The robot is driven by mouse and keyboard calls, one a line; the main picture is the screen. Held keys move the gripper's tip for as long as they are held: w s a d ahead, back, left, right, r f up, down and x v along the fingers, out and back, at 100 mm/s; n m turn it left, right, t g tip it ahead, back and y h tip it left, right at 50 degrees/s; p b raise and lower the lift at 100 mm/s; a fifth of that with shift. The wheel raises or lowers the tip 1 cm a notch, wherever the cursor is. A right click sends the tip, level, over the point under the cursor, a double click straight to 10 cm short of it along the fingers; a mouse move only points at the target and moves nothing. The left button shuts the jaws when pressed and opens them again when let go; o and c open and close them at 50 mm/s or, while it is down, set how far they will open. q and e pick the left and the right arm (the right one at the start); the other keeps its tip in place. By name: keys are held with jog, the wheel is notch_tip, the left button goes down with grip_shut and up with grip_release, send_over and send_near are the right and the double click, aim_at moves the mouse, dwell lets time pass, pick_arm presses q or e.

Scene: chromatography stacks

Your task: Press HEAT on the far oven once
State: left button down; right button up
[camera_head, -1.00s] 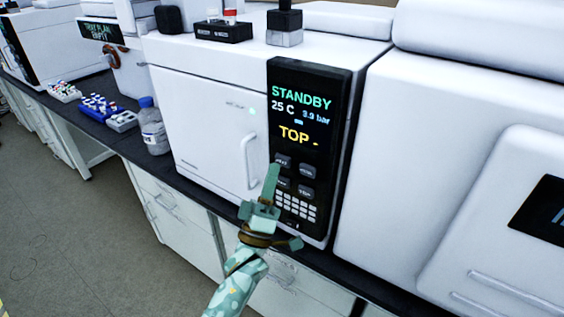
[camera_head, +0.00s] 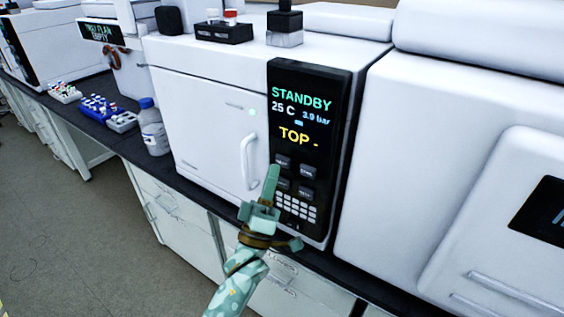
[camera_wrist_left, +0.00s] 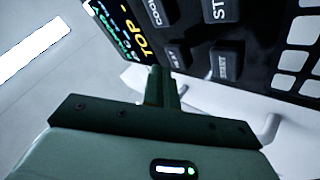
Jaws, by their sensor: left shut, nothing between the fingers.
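The white oven (camera_head: 210,118) stands on the bench with a black control panel (camera_head: 332,110) on its right side. Its screen reads STANDBY, 25 C, 3.9 bar and TOP. Below are several dark keys; the upper left key (camera_head: 283,160) appears to be HEAT, though its label is small. My left gripper (camera_head: 271,170) is shut and empty, its fingertips just below and left of that key. In the left wrist view, the closed fingertips (camera_wrist_left: 158,73) are close to a small key (camera_wrist_left: 178,57); contact cannot be told. My right gripper is not in view.
A door handle (camera_head: 249,162) sticks out left of my fingers. A capped bottle (camera_head: 152,127) and blue vial rack (camera_head: 99,107) stand on the dark bench at left. A large white instrument (camera_head: 430,130) stands close on the right.

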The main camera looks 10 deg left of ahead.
pick_arm(q)
jog(key=shift+w, duration=0.1)
dwell(0.7)
jog(key=shift+w+d, duration=0.15)
jog(key=shift+w, duration=0.15)
jog(key=shift+w+d, duration=0.15)
jog(key=shift+w, duration=0.3)
dwell(0.7)
jog(key=shift+s, duration=0.1)
jog(key=shift+s+a+p, duration=0.3)
jog(key=shift+s+p, duration=0.05)
jog(key=shift+s, duration=0.4)
